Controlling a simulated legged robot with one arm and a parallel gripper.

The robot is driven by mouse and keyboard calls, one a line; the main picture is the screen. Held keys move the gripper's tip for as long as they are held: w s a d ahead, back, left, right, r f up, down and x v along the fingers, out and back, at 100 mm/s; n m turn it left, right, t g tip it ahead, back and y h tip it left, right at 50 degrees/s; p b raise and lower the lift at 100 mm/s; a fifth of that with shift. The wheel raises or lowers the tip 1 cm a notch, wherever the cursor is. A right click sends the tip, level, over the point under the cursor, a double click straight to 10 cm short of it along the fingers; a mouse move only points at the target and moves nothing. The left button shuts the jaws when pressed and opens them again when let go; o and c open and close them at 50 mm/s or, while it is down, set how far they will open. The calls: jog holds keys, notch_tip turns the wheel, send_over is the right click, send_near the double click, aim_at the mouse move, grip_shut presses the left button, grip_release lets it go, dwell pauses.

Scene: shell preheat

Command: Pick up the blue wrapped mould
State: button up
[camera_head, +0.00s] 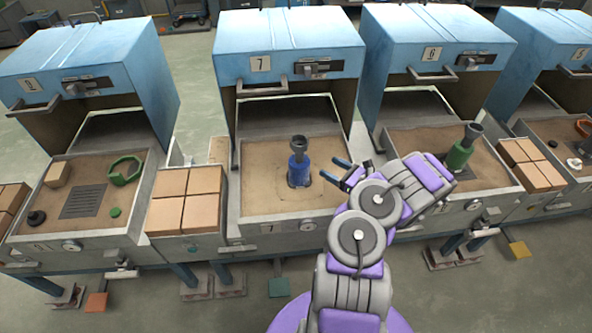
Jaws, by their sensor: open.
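The blue wrapped mould (299,170) stands upright on the sand bed of station 7, with a dark grey funnel-shaped top (298,144). My gripper (335,170) is open and empty, just to the right of the mould. Its blue-tipped fingers point left toward the mould, and a small gap shows between them and it. My purple and grey arm reaches up from the bottom of the picture. The mould is not hidden by the arm.
A green wrapped mould (462,150) stands in station 6, behind my arm. Brick stacks (187,198) sit between the stations. Station 7's blue hood (288,45) overhangs the back of its tray (262,222). Bare sand surrounds the mould's left and front.

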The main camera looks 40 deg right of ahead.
aim_at(303, 154)
jog(key=b+x, duration=0.2)
jog(key=x, duration=0.8)
jog(key=shift+w+a+f, duration=0.1)
jog(key=shift+w+a, duration=0.15)
jog(key=shift+w, duration=0.1)
jog(key=shift+b+x, duration=0.95)
jog(key=shift+x, duration=1.95)
jog(key=shift+a, duration=0.1)
grip_shut()
